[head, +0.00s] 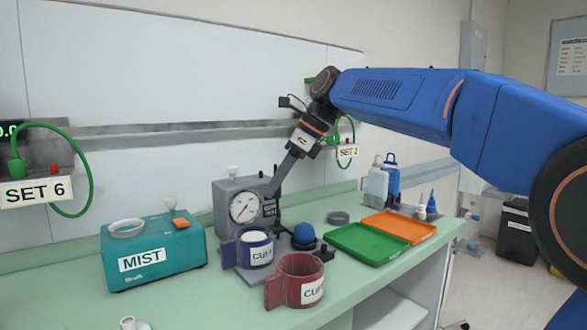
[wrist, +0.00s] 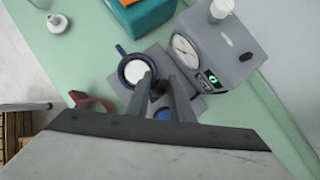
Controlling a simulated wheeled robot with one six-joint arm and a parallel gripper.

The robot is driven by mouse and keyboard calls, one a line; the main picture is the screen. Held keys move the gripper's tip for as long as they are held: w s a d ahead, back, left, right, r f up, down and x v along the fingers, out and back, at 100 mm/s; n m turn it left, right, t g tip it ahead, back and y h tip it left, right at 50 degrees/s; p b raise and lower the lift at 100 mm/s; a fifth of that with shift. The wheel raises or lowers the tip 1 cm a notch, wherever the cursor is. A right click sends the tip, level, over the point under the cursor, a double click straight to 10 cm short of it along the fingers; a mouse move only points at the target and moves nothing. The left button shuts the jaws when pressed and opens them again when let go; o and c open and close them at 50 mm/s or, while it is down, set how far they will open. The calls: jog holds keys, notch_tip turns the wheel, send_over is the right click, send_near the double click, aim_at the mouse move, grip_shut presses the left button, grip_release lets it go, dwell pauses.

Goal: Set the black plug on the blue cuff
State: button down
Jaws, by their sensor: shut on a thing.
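The blue cuff (head: 229,254) stands upright on a grey base on the green counter, its label facing me. In the wrist view the blue cuff (wrist: 121,74) shows from above, with a pale top inside its dark rim. My gripper (head: 272,193) points down beside the gauge box, above and behind the cuff. In the wrist view my gripper (wrist: 160,84) is shut on a small dark thing, the black plug (wrist: 158,88), mostly hidden between the fingers. The fingertips overlap the cuff's right edge in that view; I cannot tell the height gap.
The grey gauge box (head: 227,208) stands close behind the blue cuff. A red cuff (head: 283,290) is in front, and a blue ball (head: 304,234) is to the right. The teal MIST box (head: 180,250) is left. Green (head: 366,243) and orange (head: 399,227) trays lie right.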

jog(key=shift+s+d+f, duration=0.1)
jog(key=shift+s+f, duration=0.15)
jog(key=shift+f, duration=0.05)
jog(key=shift+d+f, duration=0.1)
jog(key=shift+f, duration=1.7)
jog(key=shift+f, duration=1.55)
dwell(1.2)
jog(key=c, duration=1.5)
grip_release()
jog(key=shift+r, duration=3.5)
